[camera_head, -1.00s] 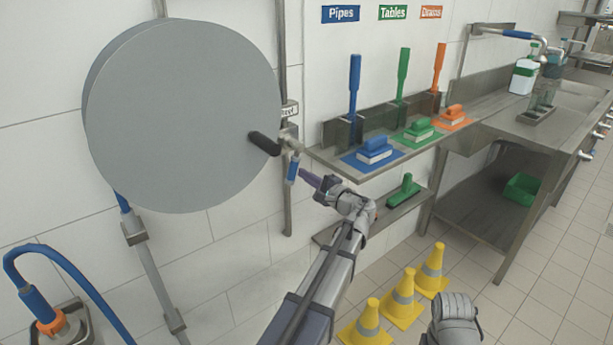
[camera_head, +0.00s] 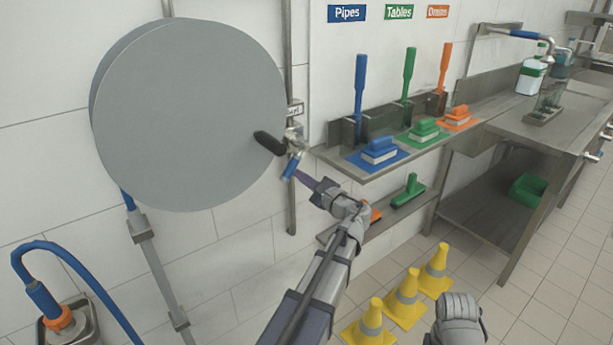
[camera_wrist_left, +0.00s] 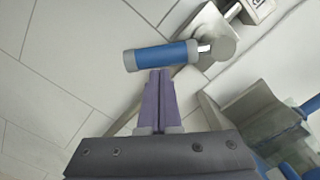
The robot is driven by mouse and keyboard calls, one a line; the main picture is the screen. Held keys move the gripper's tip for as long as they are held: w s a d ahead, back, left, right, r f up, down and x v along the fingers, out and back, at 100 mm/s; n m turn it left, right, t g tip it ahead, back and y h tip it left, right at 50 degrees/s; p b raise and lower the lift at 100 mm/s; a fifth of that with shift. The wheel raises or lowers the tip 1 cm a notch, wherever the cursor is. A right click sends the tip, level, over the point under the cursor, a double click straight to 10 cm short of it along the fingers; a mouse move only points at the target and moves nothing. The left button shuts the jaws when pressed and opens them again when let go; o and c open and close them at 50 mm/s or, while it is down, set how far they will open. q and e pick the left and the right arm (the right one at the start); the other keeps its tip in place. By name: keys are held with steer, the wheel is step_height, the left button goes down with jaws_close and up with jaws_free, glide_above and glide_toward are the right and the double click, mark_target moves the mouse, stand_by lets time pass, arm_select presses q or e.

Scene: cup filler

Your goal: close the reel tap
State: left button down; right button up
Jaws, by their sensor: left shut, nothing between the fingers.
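The reel tap is a metal valve (camera_head: 294,140) on the wall pipe at the right edge of the big grey hose reel (camera_head: 185,115). Its blue lever (camera_head: 290,168) hangs down, tilted to the lower left. It also shows in the left wrist view as a blue-sleeved lever (camera_wrist_left: 160,57) on a metal hub. My left gripper (camera_head: 299,176) is shut and empty, its purple fingertips close beside the lever. In the left wrist view the shut fingertips (camera_wrist_left: 160,73) are right at the lever's side; I cannot tell whether they touch. My right gripper's fingers are not in view.
A shelf (camera_head: 365,172) with brushes on coloured mats is right of the tap, above a lower shelf (camera_head: 376,233). Yellow cones (camera_head: 405,300) stand on the floor. A black knob (camera_head: 268,142) sticks out from the reel near the valve. Open wall lies below the tap.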

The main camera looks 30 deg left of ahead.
mark_target(292, 172)
arm_select(q)
steer(key=s+m, duration=0.1)
steer(key=s+r+m+p, duration=0.1)
steer(key=m, duration=0.1)
steer(key=shift+a+r, duration=0.15)
steer(key=shift+a, duration=0.25)
steer(key=m, duration=0.1)
steer(key=s+r+m+p, duration=0.1)
steer(key=shift+a+r+m, duration=0.2)
steer(key=shift+a+m, duration=0.05)
steer(key=shift+m, duration=0.15)
steer(key=m, duration=0.1)
steer(key=s+r+m+p, duration=0.1)
steer(key=shift+a+r+m+t, duration=0.2)
steer(key=shift+r+m+t, duration=0.1)
steer(key=shift+t, duration=0.1)
steer(key=shift+r+p, duration=0.2)
steer(key=shift+p, duration=0.35)
steer(key=shift+s+r, duration=0.1)
